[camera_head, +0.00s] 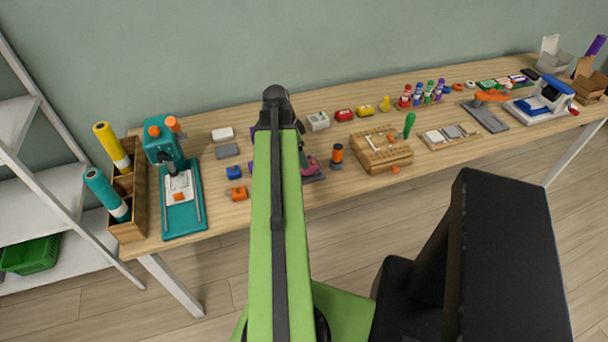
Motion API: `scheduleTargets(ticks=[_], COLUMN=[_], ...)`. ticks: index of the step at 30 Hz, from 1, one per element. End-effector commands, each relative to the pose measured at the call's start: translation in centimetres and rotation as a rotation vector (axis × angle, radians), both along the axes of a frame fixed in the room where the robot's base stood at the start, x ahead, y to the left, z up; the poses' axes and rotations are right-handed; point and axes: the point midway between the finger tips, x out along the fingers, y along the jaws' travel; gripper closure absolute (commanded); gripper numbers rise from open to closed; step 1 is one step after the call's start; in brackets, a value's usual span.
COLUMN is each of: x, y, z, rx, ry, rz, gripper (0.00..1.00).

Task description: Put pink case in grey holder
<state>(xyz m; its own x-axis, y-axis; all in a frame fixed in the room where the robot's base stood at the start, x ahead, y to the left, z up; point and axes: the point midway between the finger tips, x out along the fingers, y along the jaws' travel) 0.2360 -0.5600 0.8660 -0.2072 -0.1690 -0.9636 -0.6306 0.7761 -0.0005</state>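A pink-magenta item (310,166) shows just right of my arm, on a dark base near the table's front edge. My arm hides part of it, and I cannot tell whether it is the pink case. A grey open box (554,65) at the table's far right end, with a white upright piece in it, looks like the grey holder. My gripper (279,97) is at the far end of my green arm, over the table's back half. My own arm hides its fingers, so I cannot tell whether it is open or holds anything.
The long wooden table (440,98) carries many small items. A teal press (180,190) and a wooden box with rolls (128,215) stand left. A wooden block (382,150) with a green-handled tool lies right of my arm. A brown holder (590,86) stands beside the grey box.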

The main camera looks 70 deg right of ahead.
Motion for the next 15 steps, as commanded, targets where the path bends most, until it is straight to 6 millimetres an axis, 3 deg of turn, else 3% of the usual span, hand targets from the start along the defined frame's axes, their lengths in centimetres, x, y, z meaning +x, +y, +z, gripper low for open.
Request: scheduleTargets(ticks=[5,15], x=[-0.1,-1.2], y=[-0.1,-0.9], z=[-0.4,-5.2], rx=[0.0,0.0], ry=[0.0,0.0], rz=[0.001,0.0], gripper=[0.2,0.2])
